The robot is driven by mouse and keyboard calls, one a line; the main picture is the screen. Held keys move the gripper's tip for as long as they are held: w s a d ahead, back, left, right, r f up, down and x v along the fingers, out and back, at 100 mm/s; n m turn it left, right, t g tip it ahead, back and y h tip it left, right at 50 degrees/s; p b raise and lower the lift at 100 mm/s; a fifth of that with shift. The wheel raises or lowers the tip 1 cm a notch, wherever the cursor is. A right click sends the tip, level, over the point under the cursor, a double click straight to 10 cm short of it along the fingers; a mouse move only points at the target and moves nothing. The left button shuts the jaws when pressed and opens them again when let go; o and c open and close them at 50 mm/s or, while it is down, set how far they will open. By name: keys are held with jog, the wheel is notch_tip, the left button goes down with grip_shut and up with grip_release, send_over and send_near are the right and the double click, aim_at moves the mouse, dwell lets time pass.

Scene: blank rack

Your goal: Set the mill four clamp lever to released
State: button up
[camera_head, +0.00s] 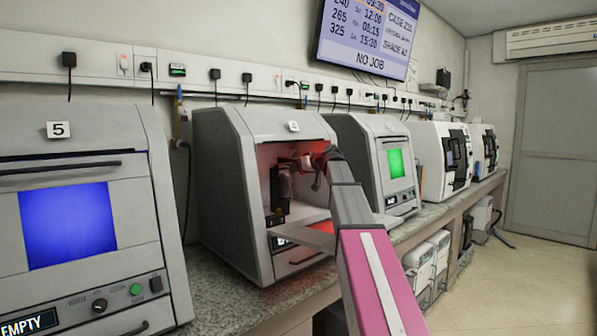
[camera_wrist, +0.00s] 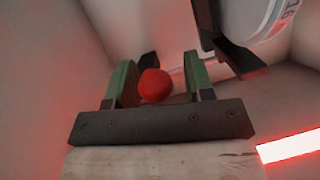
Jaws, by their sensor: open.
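Mill four (camera_head: 222,160), the grey machine with a "4" label, stands in the middle of the head view. Its chamber is open and lit red, and my arm reaches into it. In the wrist view a red rounded knob (camera_wrist: 154,87), seemingly the clamp lever's end, shows between the two green-padded fingers of my gripper (camera_wrist: 163,64). The fingers are open, with a gap visible on the knob's right; the knob looks close to the left finger. The lever's shaft is hidden. In the head view my gripper (camera_head: 292,162) is small and partly hidden by my wrist.
A grey-white cylindrical part (camera_wrist: 258,18) with a dark bracket (camera_wrist: 236,58) sits at upper right in the wrist view, close to the right finger. Chamber walls are near. Mill five (camera_head: 130,190) stands left; a green-lit mill (camera_head: 365,150) stands right.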

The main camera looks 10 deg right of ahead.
grip_shut()
jog(key=shift+r+g+h, duration=0.55)
jog(key=shift+g+h, duration=0.05)
jog(key=shift+g, duration=0.2)
jog(key=shift+s+r+g+h, duration=0.1)
jog(key=shift+r+g+h, duration=0.05)
jog(key=shift+g+h, duration=0.25)
grip_release()
jog(key=shift+d, duration=0.1)
